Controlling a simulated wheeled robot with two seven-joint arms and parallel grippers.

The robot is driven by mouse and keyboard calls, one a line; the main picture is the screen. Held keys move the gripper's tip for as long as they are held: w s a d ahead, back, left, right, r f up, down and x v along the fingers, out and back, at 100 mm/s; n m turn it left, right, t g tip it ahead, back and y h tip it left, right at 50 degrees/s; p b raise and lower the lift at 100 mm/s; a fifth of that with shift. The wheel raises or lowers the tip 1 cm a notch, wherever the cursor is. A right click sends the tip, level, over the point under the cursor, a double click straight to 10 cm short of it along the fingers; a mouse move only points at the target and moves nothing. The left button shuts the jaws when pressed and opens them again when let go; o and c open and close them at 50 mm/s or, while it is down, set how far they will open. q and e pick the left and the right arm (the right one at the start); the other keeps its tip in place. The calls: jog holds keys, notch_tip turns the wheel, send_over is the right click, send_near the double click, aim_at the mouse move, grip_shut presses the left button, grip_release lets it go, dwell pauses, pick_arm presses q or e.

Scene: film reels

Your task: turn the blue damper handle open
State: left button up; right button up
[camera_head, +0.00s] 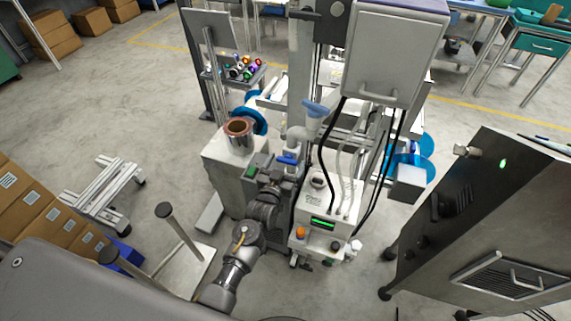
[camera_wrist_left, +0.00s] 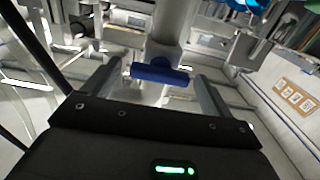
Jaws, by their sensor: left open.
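The blue damper handle (camera_head: 287,160) is a short bar in front of a pale vertical pipe at the middle of the machine. In the left wrist view the handle (camera_wrist_left: 160,73) lies crosswise in the gap between my fingers. My left gripper (camera_head: 277,171) is open just in front of the handle; its two fingers (camera_wrist_left: 158,78) stand to either side of the bar. I cannot tell whether either finger touches it. The gripper partly hides the pipe and the machine's front below the handle. My right gripper is not in view.
A white unit with a green display (camera_head: 322,223) stands close right of my left arm. A copper-coloured cup (camera_head: 237,128) is on the left, and black hoses hang from a grey box (camera_head: 391,50). A dark cabinet (camera_head: 485,225) stands right. Open floor lies between cabinet and machine.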

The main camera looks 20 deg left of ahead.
pick_arm(q)
jog(key=c, duration=1)
jog(key=m+p, duration=0.1)
jog(key=m, duration=0.2)
jog(key=m+p, duration=0.2)
jog(key=m, duration=0.3)
jog(key=shift+m, duration=0.3)
jog(key=m+p, duration=0.1)
jog(key=m, duration=0.4)
jog(key=shift+p, duration=0.3)
jog(key=shift+f+m+p, duration=0.15)
jog(key=shift+m+p, duration=0.4)
jog(key=shift+m, duration=1.55)
